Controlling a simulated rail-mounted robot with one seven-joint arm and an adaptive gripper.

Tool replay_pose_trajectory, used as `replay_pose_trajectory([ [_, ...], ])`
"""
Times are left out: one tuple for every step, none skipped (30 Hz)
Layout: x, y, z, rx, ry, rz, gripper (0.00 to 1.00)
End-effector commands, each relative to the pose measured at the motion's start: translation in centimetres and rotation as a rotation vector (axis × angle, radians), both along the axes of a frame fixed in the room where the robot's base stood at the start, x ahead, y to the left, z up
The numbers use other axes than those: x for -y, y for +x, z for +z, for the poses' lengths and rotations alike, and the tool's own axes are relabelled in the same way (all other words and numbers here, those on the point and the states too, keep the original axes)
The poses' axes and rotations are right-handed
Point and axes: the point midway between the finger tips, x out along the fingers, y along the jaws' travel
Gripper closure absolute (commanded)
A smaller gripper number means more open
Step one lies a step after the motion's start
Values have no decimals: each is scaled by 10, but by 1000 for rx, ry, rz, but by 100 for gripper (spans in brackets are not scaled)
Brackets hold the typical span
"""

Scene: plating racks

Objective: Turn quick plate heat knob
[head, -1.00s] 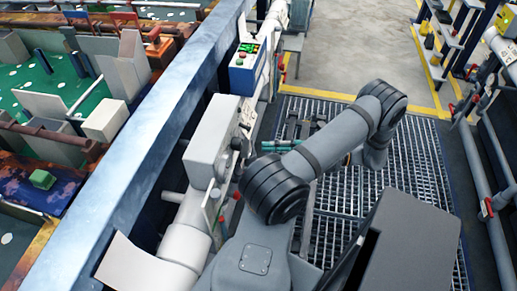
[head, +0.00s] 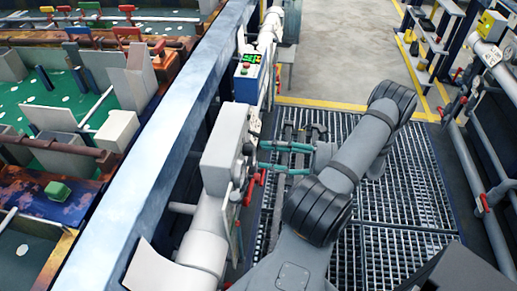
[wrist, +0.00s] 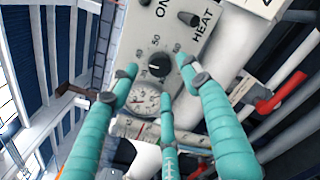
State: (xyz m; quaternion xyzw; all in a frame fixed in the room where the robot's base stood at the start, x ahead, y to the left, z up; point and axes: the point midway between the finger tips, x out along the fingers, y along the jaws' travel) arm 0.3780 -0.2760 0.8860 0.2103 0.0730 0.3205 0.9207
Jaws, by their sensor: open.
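In the wrist view, a light grey control panel (wrist: 220,62) carries the letters "ON" and "HEAT". A round black knob (wrist: 159,65) with a white pointer mark sits amid printed numbers. A second black knob (wrist: 189,18) sits between the two words. My gripper (wrist: 160,75) is open, its teal fingers spread around the numbered knob in the picture. Nothing is between them, and contact with the panel cannot be told. In the head view, my gripper (head: 264,156) points left at the grey box (head: 225,148); the knobs are not readable there.
A round gauge (wrist: 146,101) sits by the numbered knob. A red handle (wrist: 280,92) and pipes lie right of the panel. In the head view, a blue control box (head: 246,82) stands farther along the rail, and open grating (head: 385,210) lies to the right.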

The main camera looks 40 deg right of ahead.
Motion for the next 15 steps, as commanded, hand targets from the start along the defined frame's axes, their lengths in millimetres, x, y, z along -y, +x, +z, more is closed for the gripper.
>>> replay_pose_trajectory([
  [-7, 7, 2, -1, 4, 4, 53],
  [-10, 11, 2, -2, 2, 4, 53],
  [-13, 15, 2, -1, 2, 4, 53],
  [-16, 18, 2, -1, 2, 4, 53],
  [-18, 21, 1, -1, 2, 4, 53],
  [-20, 24, 1, -1, 3, 2, 53],
  [-21, 26, 1, -1, 2, 2, 53],
  [-22, 27, 1, -1, 2, 2, 53],
  [-24, 29, 0, -1, 1, 2, 53],
  [-24, 29, 0, -1, 0, 3, 53],
  [-25, 30, 0, -2, 0, 2, 53],
  [-25, 31, 0, -1, 0, 1, 53],
  [-25, 31, 0, -1, 0, 1, 53],
  [-25, 31, 0, -1, -1, 0, 53],
  [-25, 31, 0, -1, -1, 0, 53],
])
